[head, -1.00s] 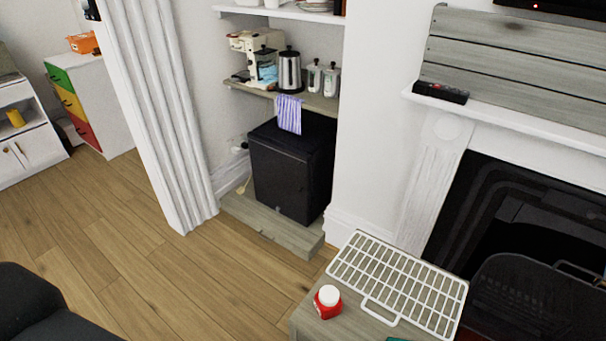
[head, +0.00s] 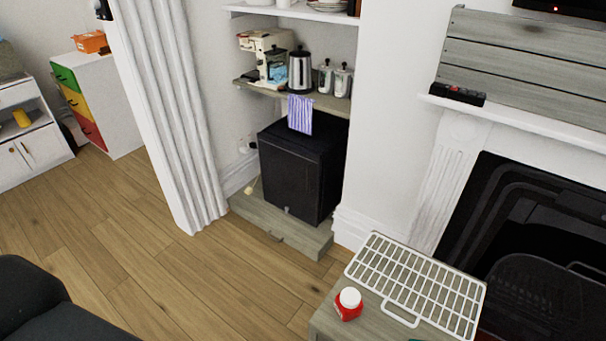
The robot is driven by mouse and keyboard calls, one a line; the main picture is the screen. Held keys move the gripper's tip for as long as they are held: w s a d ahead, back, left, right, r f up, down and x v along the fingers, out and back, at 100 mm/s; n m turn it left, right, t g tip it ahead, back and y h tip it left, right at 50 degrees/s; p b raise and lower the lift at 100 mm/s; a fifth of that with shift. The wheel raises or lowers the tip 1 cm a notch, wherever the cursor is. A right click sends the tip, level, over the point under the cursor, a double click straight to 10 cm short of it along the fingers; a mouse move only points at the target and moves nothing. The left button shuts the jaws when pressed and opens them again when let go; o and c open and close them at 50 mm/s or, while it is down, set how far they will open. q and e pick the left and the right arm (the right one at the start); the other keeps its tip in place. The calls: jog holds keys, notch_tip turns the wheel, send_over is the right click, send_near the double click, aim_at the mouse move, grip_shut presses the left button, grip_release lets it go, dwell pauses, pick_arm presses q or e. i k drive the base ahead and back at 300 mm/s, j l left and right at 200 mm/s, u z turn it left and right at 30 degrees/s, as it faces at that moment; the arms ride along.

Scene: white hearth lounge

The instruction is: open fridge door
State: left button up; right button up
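A small black fridge (head: 292,180) stands in the alcove on a low grey wooden plinth (head: 282,229). Its door looks shut. A purple-and-white striped cloth (head: 300,114) hangs from the shelf above and overlaps the fridge's top edge. Neither of my grippers is in the head view.
A grey table (head: 348,328) at the bottom right bears a white wire rack (head: 418,285) and a red jar with a white lid (head: 348,304). A dark armchair (head: 40,300) fills the lower left corner. The wooden floor (head: 165,265) before the fridge is clear. A white fluted column (head: 165,110) stands left of the alcove.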

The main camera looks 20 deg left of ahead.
aim_at(292, 173)
jog(key=j+z, duration=0.15)
jog(key=j, duration=0.45)
jog(key=k+j+z, duration=0.15)
jog(key=j, duration=0.45)
jog(key=j+z, duration=0.15)
jog(key=j, duration=0.5)
jog(key=j+z, duration=0.3)
jog(key=j, duration=0.6)
jog(key=i+j+z, duration=0.25)
jog(key=j, duration=0.3)
jog(key=i+j+z, duration=0.15)
jog(key=j, duration=0.15)
jog(key=i+j+z, duration=0.4)
jog(key=i+j, duration=0.55)
jog(key=i, duration=0.1)
